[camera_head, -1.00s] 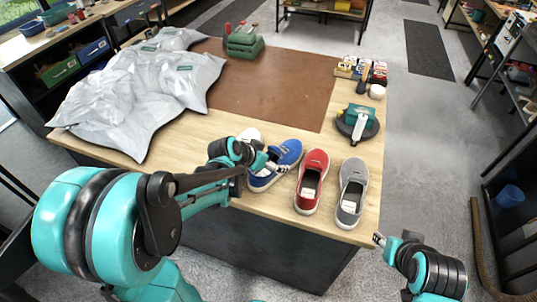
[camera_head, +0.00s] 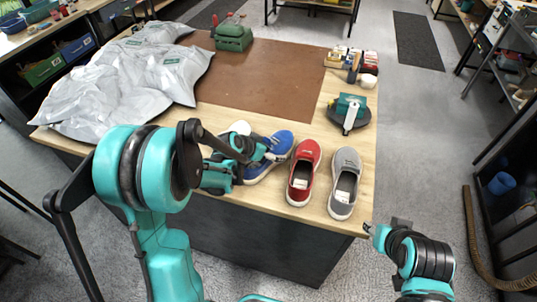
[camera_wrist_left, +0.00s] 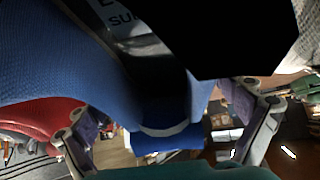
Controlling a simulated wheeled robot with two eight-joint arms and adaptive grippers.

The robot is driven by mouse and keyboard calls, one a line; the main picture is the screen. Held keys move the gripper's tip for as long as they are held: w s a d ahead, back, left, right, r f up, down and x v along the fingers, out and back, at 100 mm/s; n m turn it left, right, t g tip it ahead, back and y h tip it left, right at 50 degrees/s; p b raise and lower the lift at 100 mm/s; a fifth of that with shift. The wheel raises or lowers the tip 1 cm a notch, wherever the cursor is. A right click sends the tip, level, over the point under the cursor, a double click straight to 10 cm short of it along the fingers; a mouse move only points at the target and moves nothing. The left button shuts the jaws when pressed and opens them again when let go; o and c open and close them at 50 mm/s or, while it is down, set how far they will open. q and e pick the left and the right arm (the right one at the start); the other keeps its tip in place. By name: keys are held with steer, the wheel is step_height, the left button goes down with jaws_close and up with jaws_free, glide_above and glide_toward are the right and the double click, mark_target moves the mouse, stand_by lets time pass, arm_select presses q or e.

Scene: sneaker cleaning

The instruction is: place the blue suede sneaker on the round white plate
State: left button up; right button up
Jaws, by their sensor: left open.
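The blue suede sneaker (camera_head: 276,148) lies on the wooden table's front part, left of a red sneaker. My left gripper (camera_head: 258,152) is at the sneaker's near left side and hides part of it. In the left wrist view the blue sneaker (camera_wrist_left: 60,65) is very close, and the open fingers of the left gripper (camera_wrist_left: 165,140) stand on either side of its heel part. A white rounded thing (camera_head: 238,128) shows behind the left arm; I cannot tell whether it is the plate or another shoe. My right gripper (camera_head: 380,232) is off the table's right front corner, away from the shoes.
A red sneaker (camera_head: 303,172) and a grey sneaker (camera_head: 344,184) stand close to the right. A dark round disc (camera_head: 359,123) with a teal-topped tool, small boxes (camera_head: 350,58) and a grey bag (camera_head: 120,85) are farther back.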

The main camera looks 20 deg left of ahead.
arm_select(q)
steer(key=shift+r, duration=0.15)
steer(key=c, duration=1.7)
